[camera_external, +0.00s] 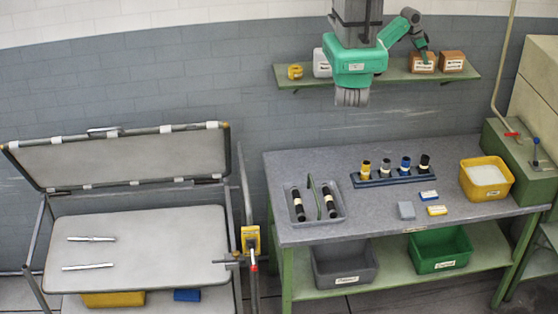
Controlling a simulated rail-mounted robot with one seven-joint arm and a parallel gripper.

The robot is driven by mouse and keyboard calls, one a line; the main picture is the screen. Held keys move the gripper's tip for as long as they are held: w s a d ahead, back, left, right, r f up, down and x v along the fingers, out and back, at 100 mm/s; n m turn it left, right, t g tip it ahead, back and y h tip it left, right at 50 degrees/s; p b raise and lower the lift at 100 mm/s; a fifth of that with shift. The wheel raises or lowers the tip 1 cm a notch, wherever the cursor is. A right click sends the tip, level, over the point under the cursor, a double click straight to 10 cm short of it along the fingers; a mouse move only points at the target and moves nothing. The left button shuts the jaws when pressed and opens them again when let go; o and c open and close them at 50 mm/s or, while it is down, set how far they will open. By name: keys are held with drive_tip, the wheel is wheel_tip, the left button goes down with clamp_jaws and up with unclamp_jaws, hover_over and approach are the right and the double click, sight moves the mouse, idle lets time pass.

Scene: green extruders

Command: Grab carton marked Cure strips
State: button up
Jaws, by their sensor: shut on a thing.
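Two brown cartons with pale labels sit side by side at the right end of the green wall shelf. The left carton (422,66) is directly under the end of my arm; the right carton (452,62) is just beside it. The label print is too small to read, so I cannot tell which is marked Cure strips. My gripper (425,57) reaches down from above and is shut on the left carton. Its fingers are small and partly hidden against the carton. The carton appears at shelf height; whether it touches the shelf is unclear.
The shelf (395,78) also holds a white container (322,63) and a yellow roll (295,72). Below, the workbench (290,235) carries a grey tray (340,216), a rack of bottles (368,183), small boxes and a yellow bin (503,191). Much of its left back is clear.

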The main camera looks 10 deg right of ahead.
drive_tip(key=shift+b, duration=0.5)
wheel_tip(320, 180, up, 5)
drive_tip(key=p, duration=0.5)
drive_tip(key=shift+f, duration=0.1)
drive_tip(key=s+a+p, duration=0.2)
drive_tip(key=s+a, duration=0.1)
drive_tip(key=a, duration=0.4)
drive_tip(key=s+a+p, duration=0.2)
drive_tip(key=s+a, duration=0.2)
drive_tip(key=a, duration=0.3)
drive_tip(key=shift+a+r+p, duration=0.2)
drive_tip(key=shift+r+p, duration=0.15)
drive_tip(key=shift+p, duration=0.05)
